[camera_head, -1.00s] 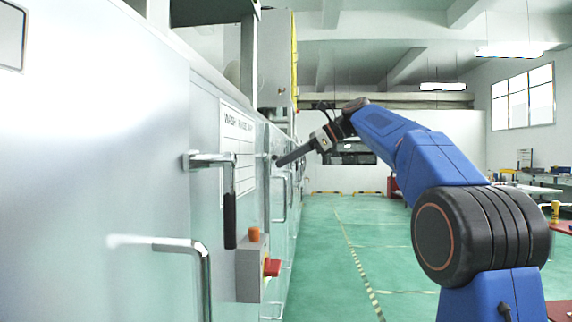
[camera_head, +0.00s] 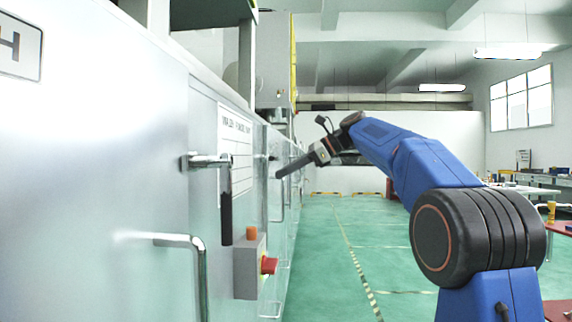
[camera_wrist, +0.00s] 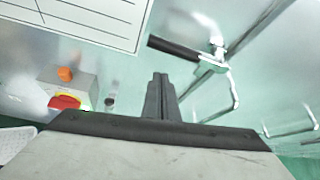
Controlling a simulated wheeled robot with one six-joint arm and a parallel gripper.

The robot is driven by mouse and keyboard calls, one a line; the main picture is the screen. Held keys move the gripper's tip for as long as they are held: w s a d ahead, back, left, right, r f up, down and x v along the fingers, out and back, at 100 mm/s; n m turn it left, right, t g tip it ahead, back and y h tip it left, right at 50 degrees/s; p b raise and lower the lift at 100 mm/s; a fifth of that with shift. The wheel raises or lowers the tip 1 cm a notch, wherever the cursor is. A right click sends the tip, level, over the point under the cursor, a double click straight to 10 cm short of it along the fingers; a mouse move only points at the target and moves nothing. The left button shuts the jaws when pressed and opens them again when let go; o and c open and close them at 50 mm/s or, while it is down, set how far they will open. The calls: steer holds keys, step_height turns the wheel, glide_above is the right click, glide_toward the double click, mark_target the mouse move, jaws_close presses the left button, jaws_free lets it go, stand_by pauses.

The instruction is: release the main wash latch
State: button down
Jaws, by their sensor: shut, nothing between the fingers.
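A near latch (camera_head: 226,205) with a chrome pivot and a black grip hanging down is on the silver machine front in the head view. Another latch (camera_wrist: 175,47) shows in the wrist view, its black grip pointing left from a chrome pivot; it seems to lie further along the wall. I cannot tell which is the main wash latch. My gripper (camera_head: 280,174) is shut and empty, beyond the near latch and close to the machine front. In the wrist view, my gripper (camera_wrist: 160,80) is below the latch's black grip, apparently apart from it; depth is unclear.
A control box (camera_head: 247,270) with an orange button and a red knob juts from the front. A white label (camera_head: 237,150) is above it. A chrome handle (camera_head: 200,270) protrudes nearby, with more handles further along. The green floor (camera_head: 330,260) to the right is open.

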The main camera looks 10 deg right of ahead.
steer(key=w+v, duration=0.1)
steer(key=v, duration=0.8)
steer(key=shift+s+d, duration=0.15)
steer(key=shift+d, duration=0.55)
steer(key=shift+f, duration=0.1)
